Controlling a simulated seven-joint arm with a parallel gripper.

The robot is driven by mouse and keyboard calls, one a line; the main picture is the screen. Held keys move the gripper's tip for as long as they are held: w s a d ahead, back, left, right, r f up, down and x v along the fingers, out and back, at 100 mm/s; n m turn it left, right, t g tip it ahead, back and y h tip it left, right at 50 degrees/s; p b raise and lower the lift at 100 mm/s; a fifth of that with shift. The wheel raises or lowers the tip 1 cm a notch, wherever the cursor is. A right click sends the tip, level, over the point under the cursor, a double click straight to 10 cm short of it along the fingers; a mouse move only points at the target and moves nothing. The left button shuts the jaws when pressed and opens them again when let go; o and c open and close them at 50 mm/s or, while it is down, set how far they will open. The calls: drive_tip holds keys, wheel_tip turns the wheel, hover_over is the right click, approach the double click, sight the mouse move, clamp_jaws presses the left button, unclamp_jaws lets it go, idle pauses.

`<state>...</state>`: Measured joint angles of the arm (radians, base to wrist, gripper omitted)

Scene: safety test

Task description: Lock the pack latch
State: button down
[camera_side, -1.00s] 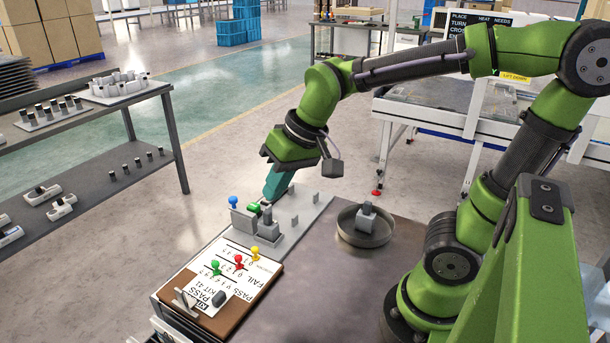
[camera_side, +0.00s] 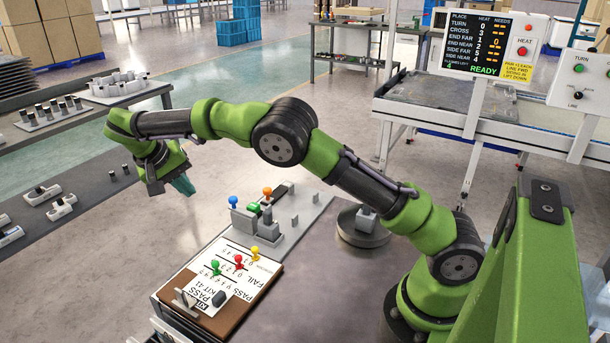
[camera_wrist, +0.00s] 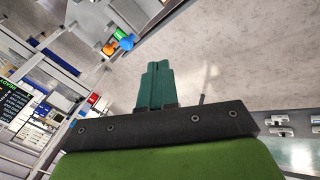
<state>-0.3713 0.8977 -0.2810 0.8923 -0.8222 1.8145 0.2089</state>
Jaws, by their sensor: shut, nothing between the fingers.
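My gripper (camera_side: 184,186) hangs in the air beyond the far left end of the bench, over the floor gap beside the dark shelf. Its teal fingers are together and empty, and they also show in the wrist view (camera_wrist: 157,75). A grey fixture plate (camera_side: 300,214) lies at the bench's far edge, apart from the gripper. It bears grey blocks with a blue knob (camera_side: 233,200), a green part (camera_side: 253,208) and an orange knob (camera_side: 267,191). The blue knob (camera_wrist: 127,43) shows at the wrist view's top. I cannot tell which part is the pack latch.
A clipboard (camera_side: 178,323) with a PASS/FAIL sheet and red, green and yellow pins lies at the bench's front left. A round dish (camera_side: 345,233) holds a grey block. A dark shelf (camera_side: 85,205) stands left. A screen (camera_side: 476,45) reads READY.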

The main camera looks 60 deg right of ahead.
drive_tip(key=r+m, duration=0.1)
drive_tip(key=a+r+m, duration=0.1)
drive_tip(key=w+m+h, duration=0.1)
drive_tip(key=shift+a+r+m, duration=0.3)
drive_tip(key=shift+r+m, duration=0.1)
drive_tip(key=shift+d+f, duration=0.1)
drive_tip(key=s+d+f, duration=0.3)
drive_tip(key=d+f, duration=0.5)
drive_tip(key=shift+s+f, duration=0.15)
drive_tip(key=shift+f, duration=0.25)
drive_tip(key=shift+d, duration=0.1)
